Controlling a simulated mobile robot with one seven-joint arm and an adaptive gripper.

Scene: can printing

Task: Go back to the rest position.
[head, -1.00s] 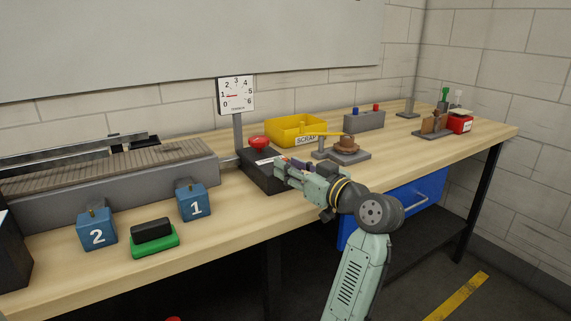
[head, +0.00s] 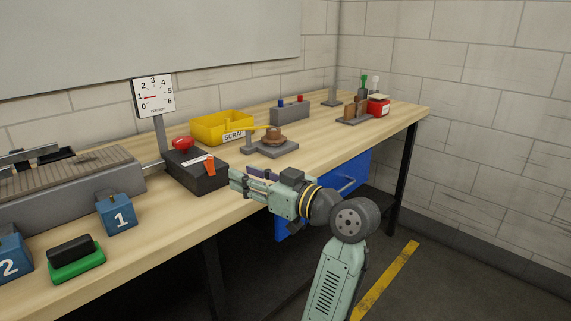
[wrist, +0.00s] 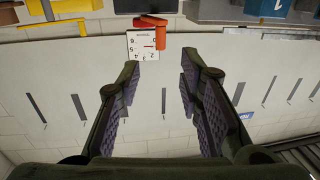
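My gripper (head: 243,183) is in the head view, in front of the black box (head: 187,178), level with the bench's front edge. In the wrist view its two fingers (wrist: 158,75) are spread wide with nothing between them. The black box carries a red knob (head: 182,143) and an orange lever (head: 209,165) on its right side. The gripper is apart from the lever. The tension dial (head: 154,97) stands on a post behind the box; it also shows upside down in the wrist view (wrist: 146,46).
The wooden bench (head: 150,232) holds a yellow scrap bin (head: 215,127), a grey stand with a brown round piece (head: 273,139), a button box (head: 291,112) and blue blocks 1 (head: 117,214) and 2 (head: 12,262). A blue drawer (head: 340,181) is below. Floor at the right is clear.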

